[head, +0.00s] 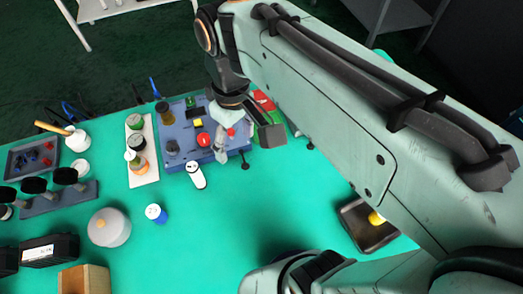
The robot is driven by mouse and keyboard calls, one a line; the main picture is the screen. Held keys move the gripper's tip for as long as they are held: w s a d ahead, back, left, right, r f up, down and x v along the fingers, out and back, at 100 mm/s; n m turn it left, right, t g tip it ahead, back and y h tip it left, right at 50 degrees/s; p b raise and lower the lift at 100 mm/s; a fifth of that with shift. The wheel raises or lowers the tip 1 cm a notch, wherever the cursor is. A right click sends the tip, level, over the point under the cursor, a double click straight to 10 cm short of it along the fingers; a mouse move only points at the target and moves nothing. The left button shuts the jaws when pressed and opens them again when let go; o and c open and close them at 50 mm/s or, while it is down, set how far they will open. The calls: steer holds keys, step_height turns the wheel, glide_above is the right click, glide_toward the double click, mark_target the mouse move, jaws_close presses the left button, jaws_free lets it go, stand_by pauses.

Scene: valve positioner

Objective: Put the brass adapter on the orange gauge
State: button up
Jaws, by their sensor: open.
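The orange gauge (140,166) sits at the near end of a white strip (146,180) on the left of the blue panel. A small white-topped piece is beside or on it; I cannot tell which. A yellow, brass-like piece (376,218) lies in a dark tray at the right; it may be the brass adapter, but it is too small to be sure. My gripper (246,144) is open above the right part of the blue panel, well right of the orange gauge and far from the tray. Nothing shows clearly between its fingers.
The blue panel (178,158) carries knobs and a red button. A white bottle (196,176), a blue-and-white jar (156,214) and a round grey container (109,228) stand nearer. The dark tray (365,238) is partly behind my arm. The middle green table is clear.

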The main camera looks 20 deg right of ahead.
steer(key=s+d+f+m, duration=0.1)
steer(key=s+f+m, duration=0.1)
steer(key=s, duration=0.3)
steer(key=s+d+f+m, duration=0.2)
steer(key=s+m, duration=0.1)
steer(key=s, duration=0.3)
steer(key=shift+d, duration=0.25)
